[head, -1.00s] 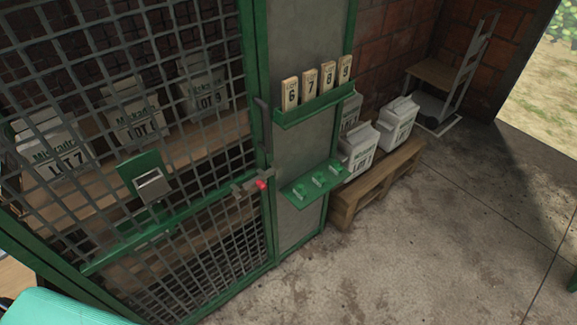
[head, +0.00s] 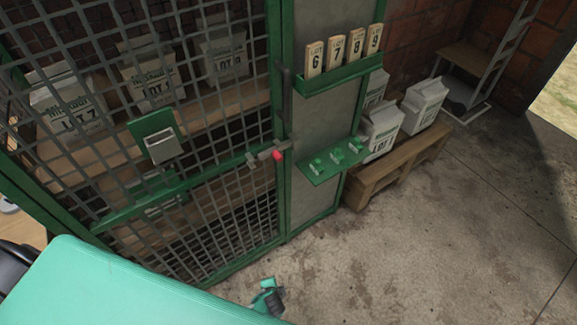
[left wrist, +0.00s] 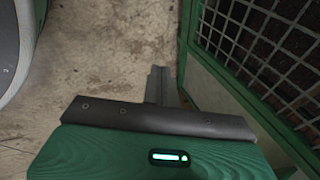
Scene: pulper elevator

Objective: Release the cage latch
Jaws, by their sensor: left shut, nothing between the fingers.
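The cage latch (head: 262,156) is a grey bar with a red knob (head: 277,155). In the head view it lies across the right edge of the green-framed mesh cage door (head: 180,190), at the post. My left arm comes in from the lower left, and a small green and dark part of my left gripper (head: 270,297) shows low, below the latch and apart from it. In the left wrist view my left gripper (left wrist: 160,83) has its fingers together and empty, beside the green cage frame (left wrist: 220,90). The latch is not visible there. My right gripper is not in view.
A green rack (head: 335,83) holds tags numbered 6 to 9. Below it is a green shelf (head: 330,165) with small green pieces. Sacks (head: 425,105) stand on a wooden pallet (head: 400,165) to the right. The concrete floor (head: 430,250) in front is clear.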

